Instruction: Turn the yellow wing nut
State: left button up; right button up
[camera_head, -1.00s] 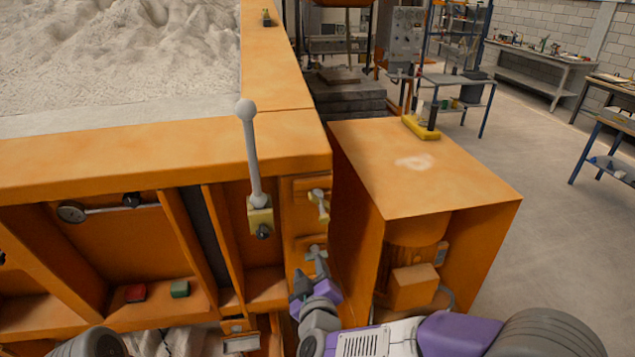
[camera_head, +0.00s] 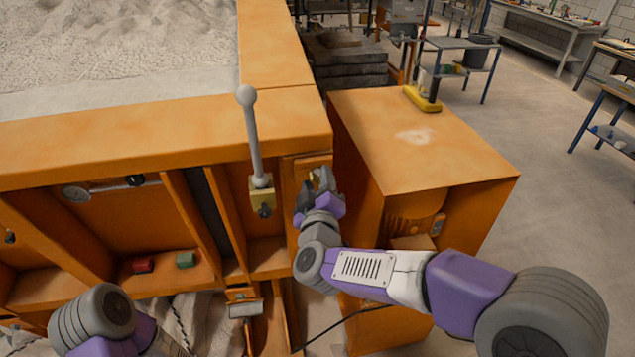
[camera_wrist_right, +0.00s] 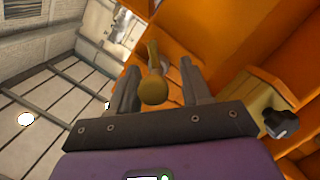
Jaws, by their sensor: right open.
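The yellow wing nut (camera_head: 314,174) is on the orange front panel, right of the white ball-topped lever; my right gripper partly hides it in the head view. In the right wrist view the wing nut (camera_wrist_right: 154,88) shows as a dull yellow shape between my fingers. My right gripper (camera_head: 318,182) is at the wing nut, and it also shows in the right wrist view (camera_wrist_right: 159,68). It is open, with one finger on each side of the nut. I cannot tell whether either finger touches it. My left arm shows at the lower left, but its gripper is out of view.
The lever (camera_head: 252,135) stands close left of my right gripper on a yellow block (camera_head: 261,193). An orange cabinet (camera_head: 420,140) stands to the right. A red block (camera_head: 143,265) and a green block (camera_head: 186,260) sit on the lower ledge. A dark knob (camera_wrist_right: 281,123) shows in the wrist view.

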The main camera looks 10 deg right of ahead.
jog(key=shift+s+r, duration=0.1)
jog(key=shift+s, duration=0.1)
jog(key=shift+c, duration=0.5)
jog(key=shift+w, duration=0.1)
grip_shut()
